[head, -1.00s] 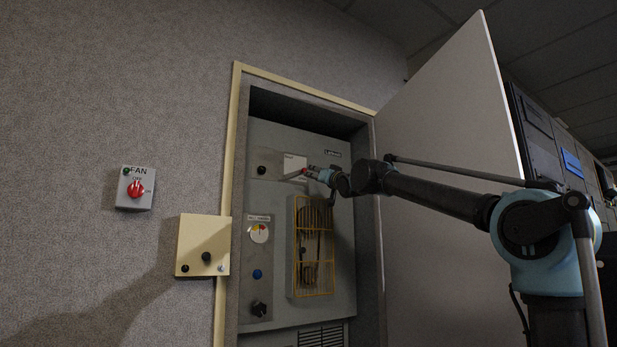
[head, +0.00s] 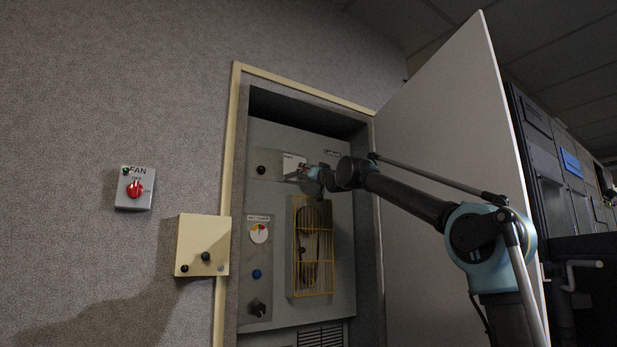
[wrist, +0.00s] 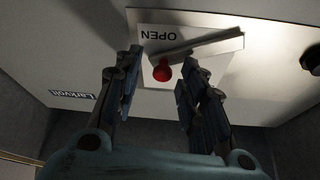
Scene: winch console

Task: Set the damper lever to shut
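The damper lever shows in the wrist view as a red knob (wrist: 162,71) in front of a white plate (wrist: 205,40) that reads OPEN upside down. A grey bar or shadow slants across the plate to the upper right. In the head view the plate (head: 292,163) is high in the cabinet, and my gripper (head: 304,172) hides the knob. My gripper (wrist: 162,58) is open in the wrist view, one finger on each side of the red knob. Gaps show between knob and fingers, but I cannot tell its exact depth between them.
The recessed cabinet has an open door (head: 450,150) on the right. Below the plate are a yellow cage (head: 313,250), a gauge (head: 258,233) and a black knob (head: 258,309). A cream box (head: 202,245) and a fan switch (head: 135,189) project from the left wall.

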